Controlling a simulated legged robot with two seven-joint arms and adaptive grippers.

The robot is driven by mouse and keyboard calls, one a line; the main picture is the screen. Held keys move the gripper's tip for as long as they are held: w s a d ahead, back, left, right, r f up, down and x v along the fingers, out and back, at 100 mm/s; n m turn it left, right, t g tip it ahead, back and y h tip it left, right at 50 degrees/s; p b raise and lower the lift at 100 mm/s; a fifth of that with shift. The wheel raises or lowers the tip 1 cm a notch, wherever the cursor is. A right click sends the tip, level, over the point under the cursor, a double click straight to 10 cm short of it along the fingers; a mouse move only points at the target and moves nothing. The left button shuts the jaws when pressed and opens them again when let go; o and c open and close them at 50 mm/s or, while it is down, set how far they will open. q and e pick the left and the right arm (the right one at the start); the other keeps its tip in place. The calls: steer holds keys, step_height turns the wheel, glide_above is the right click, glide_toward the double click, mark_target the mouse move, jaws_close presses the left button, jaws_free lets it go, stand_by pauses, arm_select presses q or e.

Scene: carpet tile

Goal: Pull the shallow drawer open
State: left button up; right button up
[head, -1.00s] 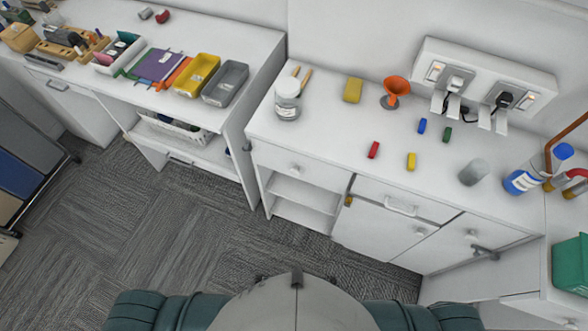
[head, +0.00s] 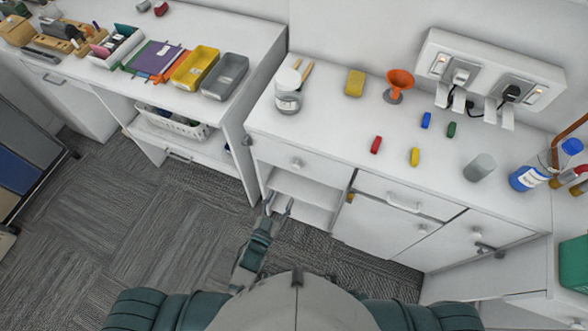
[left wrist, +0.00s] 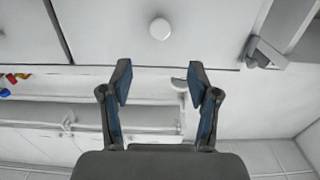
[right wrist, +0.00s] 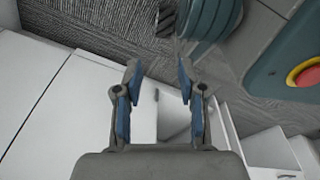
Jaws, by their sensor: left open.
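Two white drawer fronts sit under the right countertop and both look shut. The left drawer front (head: 268,149) has a round knob (head: 297,163); the right drawer front (head: 365,186) has a bar handle (head: 403,204). I cannot tell for certain which is the shallow drawer. My left gripper (head: 279,200) is open and empty, in front of the open shelf below the knobbed drawer. In the left wrist view a round knob (left wrist: 160,28) shows beyond the spread fingers (left wrist: 158,80), apart from them. My right gripper (right wrist: 159,72) is open and empty; it is outside the head view.
An open shelf (head: 300,190) lies below the knobbed drawer, beside a cabinet door (head: 375,230). The countertop (head: 330,125) holds a jar (head: 288,98), an orange funnel (head: 398,82), several small blocks and a grey cup (head: 480,167). Carpet (head: 160,220) is clear at left.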

mark_target(295, 168)
arm_select(q)
steer(key=x, duration=1.2)
steer(key=shift+w+d+f, duration=0.1)
steer(key=shift+w+f, duration=0.05)
steer(key=shift+w, duration=0.05)
jaws_close()
